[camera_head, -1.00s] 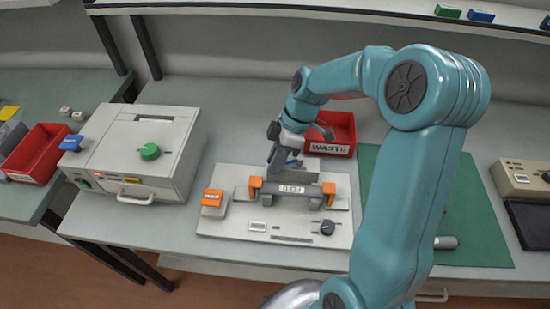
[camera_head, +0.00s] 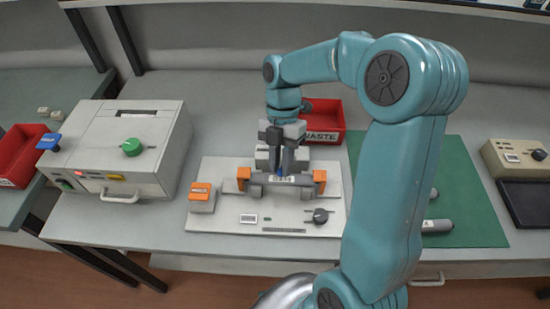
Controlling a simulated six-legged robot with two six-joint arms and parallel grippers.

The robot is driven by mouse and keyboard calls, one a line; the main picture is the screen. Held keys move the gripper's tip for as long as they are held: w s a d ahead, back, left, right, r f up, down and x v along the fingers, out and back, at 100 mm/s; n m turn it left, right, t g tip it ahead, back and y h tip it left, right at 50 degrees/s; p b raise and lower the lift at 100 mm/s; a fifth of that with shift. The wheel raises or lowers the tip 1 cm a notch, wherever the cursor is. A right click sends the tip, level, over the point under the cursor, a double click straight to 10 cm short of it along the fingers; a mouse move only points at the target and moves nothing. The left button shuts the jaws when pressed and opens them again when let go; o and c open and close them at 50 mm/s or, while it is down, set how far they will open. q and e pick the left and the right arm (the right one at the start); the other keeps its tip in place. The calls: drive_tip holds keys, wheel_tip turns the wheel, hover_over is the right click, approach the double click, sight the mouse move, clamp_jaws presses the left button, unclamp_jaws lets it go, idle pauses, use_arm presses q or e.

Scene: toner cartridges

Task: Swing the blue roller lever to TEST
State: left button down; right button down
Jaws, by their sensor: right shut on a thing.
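The test fixture (camera_head: 222,222) is a pale plate on the bench. It carries a grey cartridge with an orange clip (camera_head: 243,178) at its left end and another (camera_head: 320,180) at its right end. My right gripper (camera_head: 282,170) comes down from above at the middle of the cartridge. It is shut on the blue roller lever (camera_head: 281,173), of which only a small blue piece shows between the fingers. The lever's markings, including TEST, cannot be read. My left gripper is out of view.
A grey machine (camera_head: 160,155) with a green knob (camera_head: 132,147) stands left. An orange block (camera_head: 201,192) and dark knob (camera_head: 320,215) sit on the fixture. A red WASTE bin (camera_head: 327,136) is behind. A green mat (camera_head: 465,200) lies right, partly behind my right arm.

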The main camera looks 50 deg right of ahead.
drive_tip(key=shift+s+d+n+g+h, duration=0.2)
drive_tip(key=shift+s+n, duration=0.1)
drive_tip(key=shift+n, duration=0.35)
drive_tip(key=shift+s+d+n+g+h, duration=0.2)
drive_tip(key=shift+s+n, duration=0.1)
drive_tip(key=shift+n, duration=0.35)
drive_tip(key=c, duration=1)
unclamp_jaws()
drive_tip(key=shift+s, duration=0.1)
drive_tip(key=shift+r, duration=0.1)
drive_tip(key=p+v, duration=0.2)
drive_tip(key=v, duration=1.4)
drive_tip(key=shift+r+p, duration=0.1)
drive_tip(key=shift+p, duration=0.2)
